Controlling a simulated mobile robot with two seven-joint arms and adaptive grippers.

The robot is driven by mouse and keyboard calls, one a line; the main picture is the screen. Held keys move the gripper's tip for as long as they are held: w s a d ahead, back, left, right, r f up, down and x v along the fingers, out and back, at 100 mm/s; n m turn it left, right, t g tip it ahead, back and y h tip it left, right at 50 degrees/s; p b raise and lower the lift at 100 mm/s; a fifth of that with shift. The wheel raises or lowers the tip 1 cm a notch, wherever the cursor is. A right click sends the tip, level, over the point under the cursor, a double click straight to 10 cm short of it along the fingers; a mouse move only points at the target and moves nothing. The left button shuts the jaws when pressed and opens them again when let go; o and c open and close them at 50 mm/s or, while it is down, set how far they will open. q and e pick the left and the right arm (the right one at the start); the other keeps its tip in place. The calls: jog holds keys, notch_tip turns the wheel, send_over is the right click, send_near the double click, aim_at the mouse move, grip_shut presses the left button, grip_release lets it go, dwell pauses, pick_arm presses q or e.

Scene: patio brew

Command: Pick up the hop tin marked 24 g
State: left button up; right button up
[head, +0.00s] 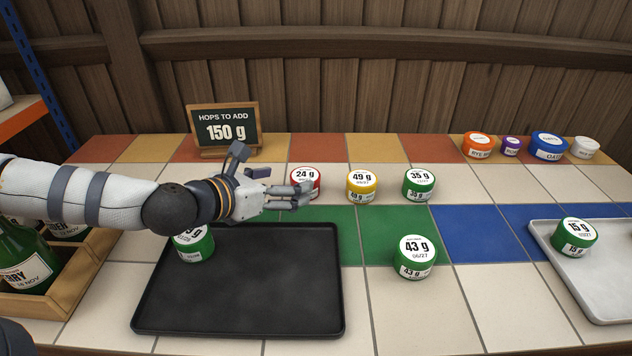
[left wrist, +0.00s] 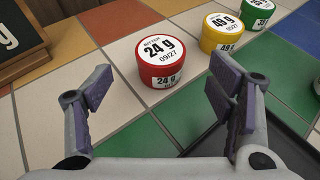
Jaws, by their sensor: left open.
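The red hop tin marked 24 g (head: 305,178) stands upright on the cream tiles behind the black tray. It also shows in the left wrist view (left wrist: 163,66), its white label reading 24 g and 09/27. My left gripper (head: 290,190) is open and empty, low over the counter just in front of and left of the tin. In the left wrist view the open fingers (left wrist: 160,105) sit on either side of the picture with the red tin ahead between them, apart from it. My right gripper is not in view.
A yellow 49 g tin (head: 362,185) and green 35 g tin (head: 418,184) stand right of the red one. A green 43 g tin (head: 414,258) stands nearer. The black tray (head: 240,320) holds a green tin (head: 193,245). A sign (head: 225,128) reads 150 g.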

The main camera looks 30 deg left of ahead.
aim_at(301, 178)
pick_arm(q)
jog(key=b+x, duration=0.2)
jog(key=x, duration=0.5)
jog(key=shift+f, duration=0.25)
jog(key=shift+w+r, duration=0.1)
jog(key=shift+w, duration=0.2)
jog(key=shift+r, duration=0.15)
jog(key=c, duration=1.2)
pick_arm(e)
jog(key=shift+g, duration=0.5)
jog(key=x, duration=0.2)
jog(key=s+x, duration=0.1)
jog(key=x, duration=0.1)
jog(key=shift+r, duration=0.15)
